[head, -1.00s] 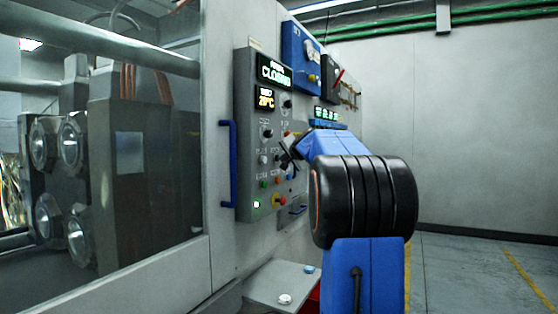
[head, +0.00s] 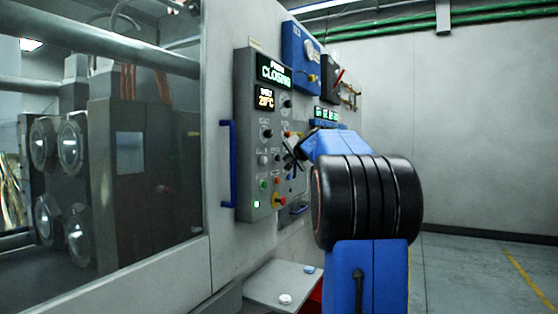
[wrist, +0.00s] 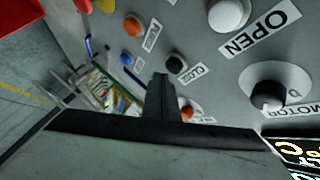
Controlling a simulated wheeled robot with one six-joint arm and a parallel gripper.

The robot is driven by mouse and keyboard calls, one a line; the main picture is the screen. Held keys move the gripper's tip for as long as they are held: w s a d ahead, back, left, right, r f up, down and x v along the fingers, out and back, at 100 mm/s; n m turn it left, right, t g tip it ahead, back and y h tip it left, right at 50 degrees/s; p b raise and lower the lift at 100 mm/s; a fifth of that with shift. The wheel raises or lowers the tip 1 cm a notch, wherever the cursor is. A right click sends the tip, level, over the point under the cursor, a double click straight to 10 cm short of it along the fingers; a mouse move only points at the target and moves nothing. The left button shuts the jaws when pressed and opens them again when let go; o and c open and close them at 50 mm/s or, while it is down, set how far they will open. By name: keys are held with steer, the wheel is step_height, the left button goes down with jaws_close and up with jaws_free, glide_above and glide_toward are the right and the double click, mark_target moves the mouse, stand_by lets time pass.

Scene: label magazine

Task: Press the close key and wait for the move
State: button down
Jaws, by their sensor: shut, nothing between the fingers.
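My gripper (head: 293,160) is shut and empty in front of the grey control panel (head: 244,190) in the head view. In the wrist view my gripper (wrist: 160,82) points at the panel, its fingertips just beside a black round key (wrist: 176,63). The small label (wrist: 192,74) next to that key seems to read CLOSE. I cannot tell whether the fingertips touch the key. The panel's upper display (head: 274,72) reads CLOSING in green. Behind the window, the machine's dark block (head: 130,170) stands beside several round, bright-ended parts.
A white knob (wrist: 229,13) marked OPEN and a rotary knob (wrist: 267,95) marked MOTOR are near. An orange-red button (head: 279,201) sits low on the panel. A blue handle (head: 228,165) stands left of it. A ledge (head: 270,290) juts out below; floor at right is clear.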

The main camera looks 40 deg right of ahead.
steer(key=s, duration=0.1)
steer(key=s+d, duration=0.1)
steer(key=s, duration=0.1)
steer(key=s+d, duration=0.1)
steer(key=shift+s, duration=0.3)
stand_by(0.4)
stand_by(0.7)
steer(key=s+a+f+n+g+y, duration=0.1)
steer(key=s+a+f+n+y, duration=0.3)
steer(key=a, duration=0.7)
steer(key=s+a+f+n+g, duration=0.1)
steer(key=s+a+f, duration=0.1)
steer(key=a+f, duration=0.65)
steer(key=s+a+f+n+g+y, duration=0.1)
steer(key=s+a+f+n+y, duration=0.15)
steer(key=a, duration=1.15)
steer(key=s+a+f+n+g, duration=0.3)
steer(key=s+a+f+n, duration=0.2)
steer(key=s+a+f, duration=0.8)
steer(key=s+f+n+g, duration=0.1)
steer(key=s+f, duration=0.5)
steer(key=s, duration=0.2)
steer(key=s+a+f+n+g, duration=0.1)
steer(key=s+f+n+g, duration=0.1)
steer(key=s+f, duration=0.4)
steer(key=s, duration=0.3)
steer(key=shift+a+f+h, duration=0.2)
steer(key=shift+f+h, duration=0.15)
steer(key=shift+f, duration=0.05)
